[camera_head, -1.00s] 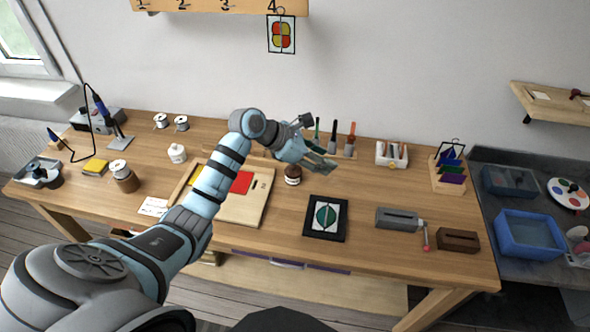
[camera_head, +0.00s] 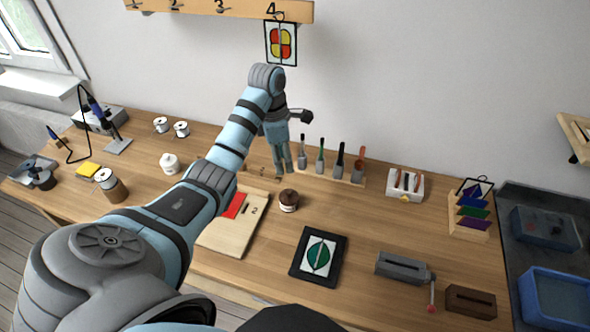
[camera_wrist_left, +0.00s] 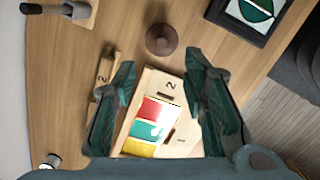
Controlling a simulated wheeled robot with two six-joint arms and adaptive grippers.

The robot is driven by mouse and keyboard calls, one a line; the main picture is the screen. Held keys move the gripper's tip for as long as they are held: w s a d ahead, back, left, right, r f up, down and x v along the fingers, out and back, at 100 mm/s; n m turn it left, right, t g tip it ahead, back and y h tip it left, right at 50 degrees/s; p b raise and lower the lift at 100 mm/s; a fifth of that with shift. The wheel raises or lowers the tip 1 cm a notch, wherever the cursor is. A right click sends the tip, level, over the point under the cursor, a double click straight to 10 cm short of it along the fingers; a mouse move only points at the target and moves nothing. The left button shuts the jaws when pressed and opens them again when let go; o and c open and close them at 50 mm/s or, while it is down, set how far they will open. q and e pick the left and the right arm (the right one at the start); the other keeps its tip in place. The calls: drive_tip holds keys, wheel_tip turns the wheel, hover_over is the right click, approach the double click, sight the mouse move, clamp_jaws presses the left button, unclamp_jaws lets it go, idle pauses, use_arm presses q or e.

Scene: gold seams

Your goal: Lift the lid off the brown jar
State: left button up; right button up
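The brown jar (camera_head: 289,206) stands upright on the wooden table, with its dark brown lid (camera_head: 288,195) on top. In the left wrist view the lid (camera_wrist_left: 162,35) shows from above as a dark round disc, beyond the fingertips. My left gripper (camera_head: 282,174) points down behind and slightly left of the jar in the head view, apart from it. In the left wrist view its two fingers (camera_wrist_left: 160,68) are spread wide with nothing between them. My right gripper is not in view.
A wooden board (camera_head: 236,238) with coloured glass pieces lies left of the jar. A rack of brushes and tools (camera_head: 330,176) stands behind it. A black-framed leaf panel (camera_head: 319,257) lies to the front right. Table around the jar's right side is clear.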

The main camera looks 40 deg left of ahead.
use_arm(q)
drive_tip(key=b, duration=0.6)
hover_over(288, 191)
drive_tip(key=s, duration=0.1)
wheel_tip(288, 191, down, 7)
drive_tip(key=shift+s+d, duration=0.1)
drive_tip(key=shift+s, duration=0.05)
drive_tip(key=shift+w+f+b, duration=0.2)
drive_tip(key=shift+f+b, duration=0.1)
drive_tip(key=shift+b, duration=0.1)
drive_tip(key=f+b, duration=0.1)
drive_tip(key=w+f+b, duration=0.1)
drive_tip(key=f+b, duration=0.2)
drive_tip(key=shift+w+a, duration=0.15)
drive_tip(key=shift+a, duration=0.1)
drive_tip(key=shift+d+f+p, duration=0.1)
drive_tip(key=shift+f+p, duration=0.3)
drive_tip(key=shift+p, duration=0.1)
drive_tip(key=shift+s, duration=0.2)
drive_tip(key=shift+c, duration=0.6)
clamp_jaws()
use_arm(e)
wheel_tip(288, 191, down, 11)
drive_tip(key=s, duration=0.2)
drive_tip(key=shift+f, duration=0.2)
